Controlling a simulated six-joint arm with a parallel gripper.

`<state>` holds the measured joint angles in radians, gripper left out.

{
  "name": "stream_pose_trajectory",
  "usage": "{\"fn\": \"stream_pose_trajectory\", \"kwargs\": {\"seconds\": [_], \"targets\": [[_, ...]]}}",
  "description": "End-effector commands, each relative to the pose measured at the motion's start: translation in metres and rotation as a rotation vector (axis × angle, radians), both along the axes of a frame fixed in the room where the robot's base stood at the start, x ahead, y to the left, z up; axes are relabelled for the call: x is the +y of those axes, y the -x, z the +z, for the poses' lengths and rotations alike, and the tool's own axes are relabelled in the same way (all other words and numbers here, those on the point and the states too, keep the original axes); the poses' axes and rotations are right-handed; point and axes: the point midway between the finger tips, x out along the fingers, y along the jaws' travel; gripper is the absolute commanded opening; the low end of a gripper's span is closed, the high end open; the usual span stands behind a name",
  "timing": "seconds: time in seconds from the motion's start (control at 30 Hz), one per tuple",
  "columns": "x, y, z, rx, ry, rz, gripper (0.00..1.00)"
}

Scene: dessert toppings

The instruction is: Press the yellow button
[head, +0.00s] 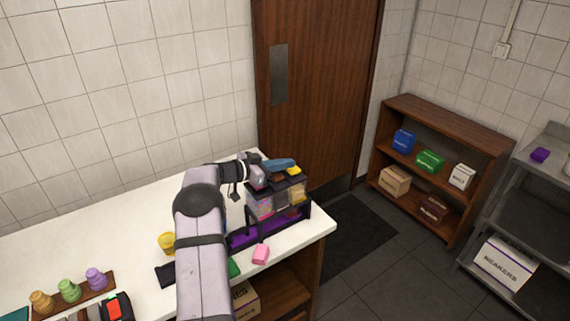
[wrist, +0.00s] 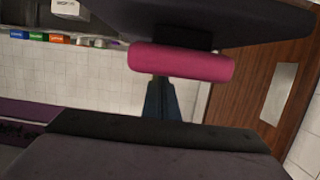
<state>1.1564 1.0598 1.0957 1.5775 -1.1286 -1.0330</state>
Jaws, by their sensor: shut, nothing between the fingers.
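The yellow button (head: 293,171) shows as a small yellow piece on top of the dark topping dispenser (head: 240,241), at its right end. My gripper (head: 290,164) has blue fingers, shut and empty, just above and slightly left of the yellow button in the head view. I cannot tell whether they touch it. The yellow button does not show in the wrist view.
A pink block (head: 260,254) and a yellow cup (head: 166,242) stand on the white counter (head: 135,225). Several coloured cups sit on a wooden strip (head: 75,298) at the left. A wooden shelf (head: 440,125) with boxes stands at the right. My arm hides part of the counter.

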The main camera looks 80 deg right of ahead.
Motion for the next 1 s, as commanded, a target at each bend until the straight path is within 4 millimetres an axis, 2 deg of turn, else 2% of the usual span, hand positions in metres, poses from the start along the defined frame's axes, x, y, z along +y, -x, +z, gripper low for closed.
{"fn": "stream_pose_trajectory", "kwargs": {"seconds": [0.03, 0.07, 0.13, 0.5, 0.7, 1.0], "targets": [[0.0, 0.0, 0.018, 0.001, 0.006, 0.0, 0.0], [0.0, 0.0, 0.024, 0.0, 0.009, 0.0, 0.0], [0.01, -0.013, 0.016, 0.0, 0.011, 0.005, 0.0], [0.055, -0.057, 0.036, 0.001, 0.014, 0.003, 0.0], [0.065, -0.067, 0.042, 0.002, 0.014, 0.001, 0.0], [0.068, -0.069, 0.044, 0.003, 0.014, -0.001, 0.0]]}}
